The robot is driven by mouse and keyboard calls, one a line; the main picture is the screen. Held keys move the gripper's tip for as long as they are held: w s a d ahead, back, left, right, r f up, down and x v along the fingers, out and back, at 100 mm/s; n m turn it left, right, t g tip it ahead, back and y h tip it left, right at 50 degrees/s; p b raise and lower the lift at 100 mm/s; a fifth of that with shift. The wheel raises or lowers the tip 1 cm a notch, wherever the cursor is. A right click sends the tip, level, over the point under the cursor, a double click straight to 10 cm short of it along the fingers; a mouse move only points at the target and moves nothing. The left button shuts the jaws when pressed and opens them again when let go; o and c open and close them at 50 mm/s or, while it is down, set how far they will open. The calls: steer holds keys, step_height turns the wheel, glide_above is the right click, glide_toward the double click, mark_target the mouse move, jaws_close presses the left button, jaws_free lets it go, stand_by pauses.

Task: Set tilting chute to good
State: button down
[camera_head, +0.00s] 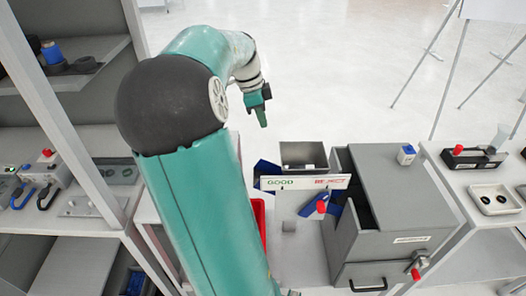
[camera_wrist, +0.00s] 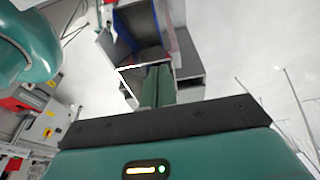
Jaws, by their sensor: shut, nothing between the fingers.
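A white sign (camera_head: 304,183) reads GOOD on its left half and REJECT on its right half. Behind it stands a grey open bin (camera_head: 304,154). A blue sloped part (camera_head: 309,206) with a red knob (camera_head: 321,207) lies just below the REJECT half; it looks like the tilting chute. Another blue piece (camera_head: 265,170) shows behind the GOOD end. My gripper (camera_head: 263,118) is shut and empty, above and behind the bin, apart from everything. In the wrist view its fingers (camera_wrist: 157,88) are together, with a grey and blue box shape beyond them.
A grey cabinet (camera_head: 395,180) with a drawer stands right of the sign. A red bin (camera_head: 259,218) is partly hidden by my arm. A small grey block (camera_head: 289,226) lies before the sign. Shelves stand left, and a side table (camera_head: 490,200) right.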

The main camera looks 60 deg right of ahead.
steer(key=shift+s+d, duration=0.1)
steer(key=x, duration=1)
steer(key=shift+s+f, duration=0.1)
steer(key=shift+f, duration=0.05)
steer(key=shift+w+a+f, duration=0.2)
steer(key=shift+w+f, duration=0.2)
steer(key=shift+f, duration=0.1)
steer(key=shift+w+a+f, duration=0.15)
steer(key=shift+w+f, duration=0.2)
steer(key=shift+f, duration=0.15)
steer(key=shift+w+a+f, duration=0.1)
steer(key=shift+w+f, duration=0.1)
steer(key=shift+f, duration=0.3)
